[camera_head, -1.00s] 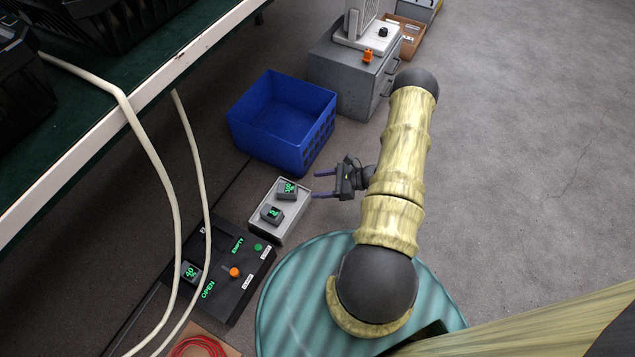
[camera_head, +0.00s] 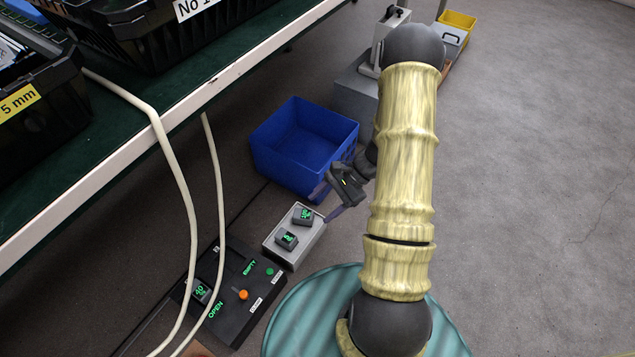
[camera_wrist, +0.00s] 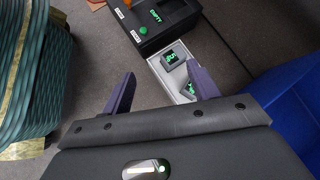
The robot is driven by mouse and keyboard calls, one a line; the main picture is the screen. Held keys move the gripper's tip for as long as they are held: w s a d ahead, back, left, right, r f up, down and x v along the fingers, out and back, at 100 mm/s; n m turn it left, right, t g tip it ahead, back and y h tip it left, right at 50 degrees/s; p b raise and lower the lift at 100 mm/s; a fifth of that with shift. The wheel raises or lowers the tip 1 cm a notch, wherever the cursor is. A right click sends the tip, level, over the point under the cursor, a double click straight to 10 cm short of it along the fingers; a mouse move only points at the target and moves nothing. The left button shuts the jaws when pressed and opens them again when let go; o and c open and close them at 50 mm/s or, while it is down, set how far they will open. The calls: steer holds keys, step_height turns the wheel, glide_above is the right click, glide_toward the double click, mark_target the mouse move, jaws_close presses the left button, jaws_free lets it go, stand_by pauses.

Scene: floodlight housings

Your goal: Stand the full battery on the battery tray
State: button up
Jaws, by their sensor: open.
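A light grey tray (camera_head: 308,245) stands on the floor, with two dark batteries on it. The rear battery (camera_head: 302,215) and the front battery (camera_head: 287,240) each carry a green display; I cannot read the figures surely. In the wrist view one battery (camera_wrist: 171,57) shows clear beyond the fingers, and the other is partly hidden by the right finger. A third battery (camera_head: 202,291) with a green display reading about 40 sits in the black charger box (camera_head: 238,318). My gripper (camera_head: 324,203) is open and empty, above and just right of the tray's back end.
A blue crate (camera_head: 265,155) stands behind the tray, close to my gripper. A white cable (camera_head: 188,200) hangs from the green-topped bench (camera_head: 150,120) on the left. A grey cabinet (camera_head: 352,95) stands at the back. The floor at right is clear.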

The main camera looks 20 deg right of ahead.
steer(key=s+a+r+n+t+h, duration=0.1)
steer(key=s+r+n+h, duration=0.1)
steer(key=r+n, duration=0.3)
steer(key=s+a+r+n+t+h, duration=0.1)
steer(key=r+n+h, duration=0.3)
steer(key=r, duration=0.4)
steer(key=s+a+r+n+t+h, duration=0.1)
steer(key=s+a+r+n+h, duration=0.1)
steer(key=r+n, duration=0.4)
steer(key=shift+s+a+r+h, duration=0.3)
steer(key=shift+s+r+h, duration=0.15)
steer(key=shift+s+h, duration=0.3)
